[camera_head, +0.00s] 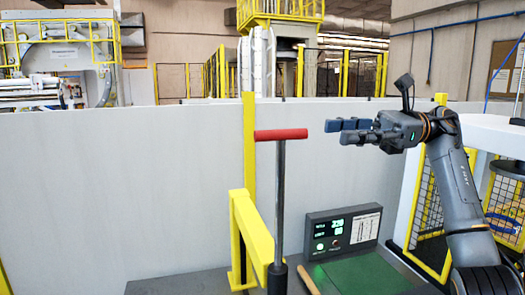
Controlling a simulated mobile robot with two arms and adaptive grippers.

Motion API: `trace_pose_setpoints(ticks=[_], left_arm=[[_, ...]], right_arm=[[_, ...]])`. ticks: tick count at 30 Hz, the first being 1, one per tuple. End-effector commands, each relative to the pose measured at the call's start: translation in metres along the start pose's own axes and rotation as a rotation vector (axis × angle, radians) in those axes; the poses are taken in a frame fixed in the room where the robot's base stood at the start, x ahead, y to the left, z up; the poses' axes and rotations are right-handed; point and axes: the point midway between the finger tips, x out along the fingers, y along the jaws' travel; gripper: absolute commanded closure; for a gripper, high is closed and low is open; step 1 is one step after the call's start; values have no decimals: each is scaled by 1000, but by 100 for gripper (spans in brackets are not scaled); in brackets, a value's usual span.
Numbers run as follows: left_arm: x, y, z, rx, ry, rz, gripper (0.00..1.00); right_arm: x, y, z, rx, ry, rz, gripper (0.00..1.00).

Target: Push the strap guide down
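My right gripper (328,132) reaches in from the right at about the crossbar's height. Its fingers, with blue pads on the upper side, point left towards the crossbar, with a visible gap between. I see nothing held in it. The fingers overlap from this side, so their opening is unclear. My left gripper is not in view.
A control box (343,232) with green readouts stands behind a green mat (362,274) on the grey bench. A yellow post (250,160) and yellow arm (249,230) stand beside the rod. A long pale wall (120,190) runs behind. Yellow fencing (427,205) is at right.

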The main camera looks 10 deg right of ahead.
Motion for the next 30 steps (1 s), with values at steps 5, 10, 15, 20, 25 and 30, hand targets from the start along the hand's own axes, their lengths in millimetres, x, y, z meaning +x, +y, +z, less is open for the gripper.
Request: trace_pose_setpoints(ticks=[5,10,15,20,25,30], left_arm=[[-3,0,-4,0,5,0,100],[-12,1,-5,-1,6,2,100],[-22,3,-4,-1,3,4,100],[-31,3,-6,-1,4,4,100],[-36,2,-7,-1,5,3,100],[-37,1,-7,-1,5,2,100]], right_arm=[[15,0,-1,1,2,3,61],[48,0,1,0,1,5,61],[85,0,2,0,0,5,61],[113,0,2,0,-2,3,61],[132,0,1,0,-1,2,61],[138,0,-1,1,0,0,61]])
